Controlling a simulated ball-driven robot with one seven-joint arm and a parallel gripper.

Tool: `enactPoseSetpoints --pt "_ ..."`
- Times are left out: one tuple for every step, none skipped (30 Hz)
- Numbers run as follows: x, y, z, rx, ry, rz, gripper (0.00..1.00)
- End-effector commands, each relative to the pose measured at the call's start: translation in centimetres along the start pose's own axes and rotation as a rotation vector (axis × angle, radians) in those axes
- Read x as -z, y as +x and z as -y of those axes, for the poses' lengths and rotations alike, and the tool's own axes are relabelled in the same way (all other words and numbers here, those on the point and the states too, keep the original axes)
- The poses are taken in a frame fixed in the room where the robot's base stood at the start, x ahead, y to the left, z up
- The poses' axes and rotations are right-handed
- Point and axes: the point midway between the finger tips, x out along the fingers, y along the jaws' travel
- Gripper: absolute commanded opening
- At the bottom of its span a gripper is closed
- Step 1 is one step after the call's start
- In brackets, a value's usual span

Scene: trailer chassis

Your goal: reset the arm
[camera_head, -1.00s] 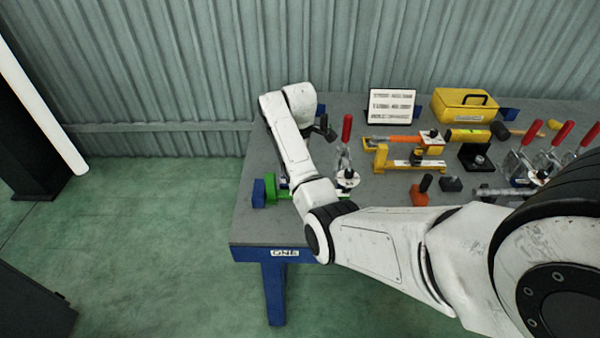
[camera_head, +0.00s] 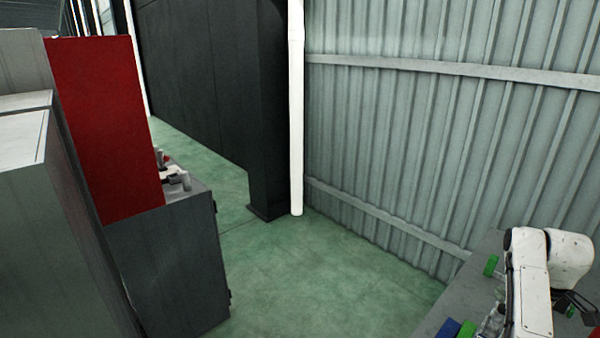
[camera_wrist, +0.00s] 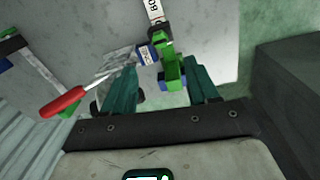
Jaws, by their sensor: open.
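My arm shows at the lower right edge of the head view, reaching over the grey workbench (camera_head: 445,318). My gripper (camera_wrist: 163,82) shows in the wrist view with its two teal fingers spread apart. A green clamp-like piece (camera_wrist: 168,62) with blue ends appears between and beyond the fingers. I see nothing held, though how far that piece is from the fingers is hard to tell. In the head view, the gripper end is small, dark and partly cut off.
Green floor (camera_head: 300,270) is open between the bench and a dark cabinet (camera_head: 180,270) with a red panel (camera_head: 105,125). A corrugated wall (camera_head: 430,140) and white pipe (camera_head: 296,110) stand behind.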

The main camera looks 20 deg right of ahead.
Motion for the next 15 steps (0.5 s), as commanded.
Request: enactPoseSetpoints --pt "0.0 0.1 0.1 0.0 0.0 0.001 0.59" --pt "0.2 0.6 0.6 0.001 0.001 0.002 0.59" --pt "0.4 1.3 1.4 0.0 0.007 0.004 0.59" --pt "0.6 1.9 2.2 -0.001 0.01 0.005 0.59" --pt "0.8 2.6 3.0 -0.004 0.018 0.006 0.59" --pt "1.2 3.6 4.4 -0.007 0.028 0.007 0.59" --pt "1.4 4.5 5.6 -0.01 0.037 0.007 0.59" --pt "1.6 5.4 6.9 -0.014 0.047 0.007 0.59" --pt "1.7 6.5 8.7 -0.018 0.061 0.007 0.59" --pt "1.8 7.3 10.1 -0.021 0.072 0.006 0.59" --pt "1.9 8.1 11.5 -0.024 0.083 0.005 0.59" --pt "1.9 9.0 13.3 -0.028 0.097 0.001 0.59" --pt "1.8 9.6 14.7 -0.031 0.108 -0.002 0.59" --pt "1.7 10.2 16.1 -0.032 0.118 -0.004 0.59" --pt "1.4 11.0 17.9 -0.035 0.131 -0.008 0.59"
